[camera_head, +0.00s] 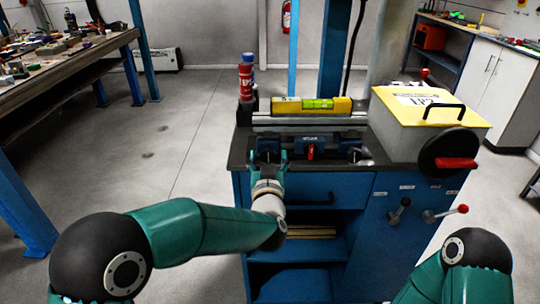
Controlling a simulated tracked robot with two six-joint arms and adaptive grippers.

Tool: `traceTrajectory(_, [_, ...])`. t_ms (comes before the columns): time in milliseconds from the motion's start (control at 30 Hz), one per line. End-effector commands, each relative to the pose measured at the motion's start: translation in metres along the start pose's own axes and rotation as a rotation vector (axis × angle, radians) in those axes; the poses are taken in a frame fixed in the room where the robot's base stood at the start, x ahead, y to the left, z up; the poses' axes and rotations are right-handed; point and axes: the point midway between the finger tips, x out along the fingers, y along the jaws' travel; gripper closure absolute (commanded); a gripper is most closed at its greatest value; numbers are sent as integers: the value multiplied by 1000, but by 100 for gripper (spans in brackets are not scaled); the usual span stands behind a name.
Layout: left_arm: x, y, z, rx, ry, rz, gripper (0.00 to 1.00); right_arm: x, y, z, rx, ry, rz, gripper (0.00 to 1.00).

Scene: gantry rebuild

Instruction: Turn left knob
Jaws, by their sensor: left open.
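My left gripper (268,154) is open at the front left edge of the blue workbench's dark top (240,150). It is in front of the left end of a blue clamp-like fixture (325,146) and hides part of it; I cannot tell whether they touch. Two lever-like knobs are on the cabinet's right front: the left knob (399,210) is dark grey, and the right one (446,213) has a red tip. Both are well to the right of and below my left gripper. My right arm shows at the lower right, but its gripper is out of view.
A yellow spirit level (312,104) lies behind the fixture, with a red can (245,82) at its left. A box with a yellow lid (430,105) and a black wheel with a red handle (457,163) stand at the right. Open floor (190,130) lies left of the bench.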

Motion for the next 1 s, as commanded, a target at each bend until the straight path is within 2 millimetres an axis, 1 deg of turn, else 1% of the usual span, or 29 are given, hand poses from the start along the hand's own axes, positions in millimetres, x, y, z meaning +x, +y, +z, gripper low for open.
traceTrajectory(33, [4,0,0,0,-1,0,33,-1,0,0,0,0,0,77])
traceTrajectory(133, [7,0,1,1,-1,0,33,-1,0,0,0,0,0,77])
traceTrajectory(400, [8,0,1,1,-1,0,33,-1,0,0,0,0,0,77])
traceTrajectory(467, [8,-1,0,0,-1,0,43,-1,0,0,0,0,0,77])
traceTrajectory(700, [8,-1,0,0,-1,-1,83,-1,0,0,0,0,0,77])
traceTrajectory(767, [8,-1,0,0,-1,-1,92,-1,0,0,0,0,0,77])
traceTrajectory(900, [8,-1,0,28,-1,-1,92,-3,-1,0,0,0,0,77])
traceTrajectory(1000, [8,-1,-2,113,-2,-1,92,-8,-3,0,0,0,0,77])
